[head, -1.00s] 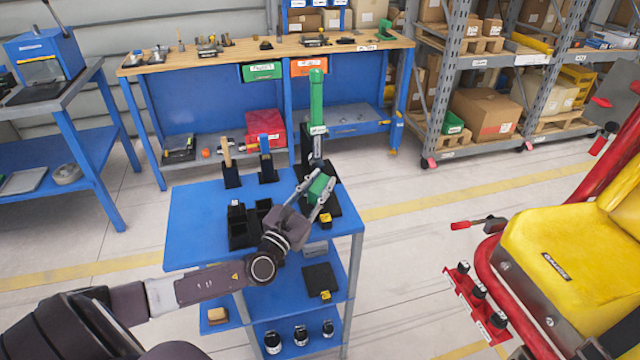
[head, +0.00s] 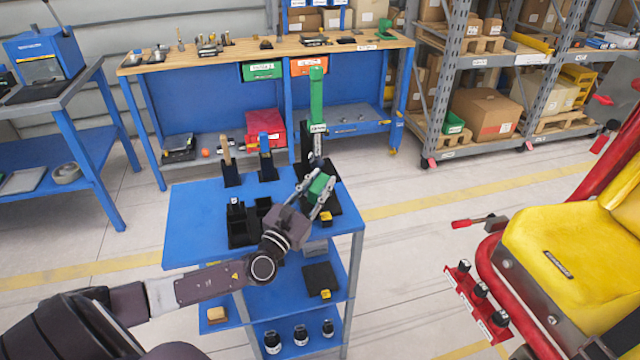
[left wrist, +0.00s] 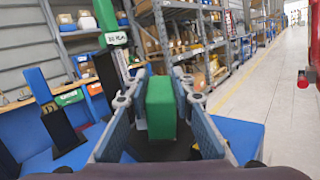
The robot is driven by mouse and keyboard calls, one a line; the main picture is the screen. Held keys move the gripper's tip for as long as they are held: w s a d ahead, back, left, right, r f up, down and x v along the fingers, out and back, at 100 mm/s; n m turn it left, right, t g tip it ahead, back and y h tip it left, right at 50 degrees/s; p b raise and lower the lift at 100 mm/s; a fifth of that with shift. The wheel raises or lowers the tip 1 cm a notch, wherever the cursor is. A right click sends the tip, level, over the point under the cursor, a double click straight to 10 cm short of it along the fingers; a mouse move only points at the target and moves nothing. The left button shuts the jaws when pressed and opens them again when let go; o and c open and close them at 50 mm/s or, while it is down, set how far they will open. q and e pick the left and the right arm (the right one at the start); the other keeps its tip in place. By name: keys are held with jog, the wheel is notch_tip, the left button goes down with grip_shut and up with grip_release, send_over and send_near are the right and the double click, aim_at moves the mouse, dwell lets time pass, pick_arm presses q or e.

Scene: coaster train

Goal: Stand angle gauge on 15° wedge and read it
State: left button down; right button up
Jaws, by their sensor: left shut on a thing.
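My left gripper (head: 318,197) is shut on a small green block (head: 321,186), which may be the angle gauge; no face or reading shows. It is over a black pad (head: 335,205) with a yellow tag at the right end of the blue cart top. I cannot tell whether the block touches the pad. In the left wrist view the green block (left wrist: 160,106) is upright between the two fingers (left wrist: 158,112). I cannot make out the 15° wedge. My right gripper is not in view.
A tall green-handled tool (head: 316,95) stands in a black holder just behind the gripper. Wooden-handled (head: 226,150) and blue-handled (head: 264,143) tools and a black tray (head: 240,232) share the cart (head: 190,205). A yellow coaster seat (head: 560,240) is at right. Floor between is clear.

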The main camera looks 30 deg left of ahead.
pick_arm(q)
jog(key=c, duration=1.6)
grip_release()
jog(key=shift+f, duration=0.1)
jog(key=shift+s+d+f, duration=0.1)
jog(key=shift+s+f, duration=0.1)
jog(key=shift+s, duration=0.35)
jog(key=s, duration=0.3)
jog(key=s+f, duration=0.1)
jog(key=s, duration=0.6)
jog(key=shift+s+d+f, duration=0.25)
jog(key=shift+s+f, duration=0.05)
jog(key=shift+s, duration=0.05)
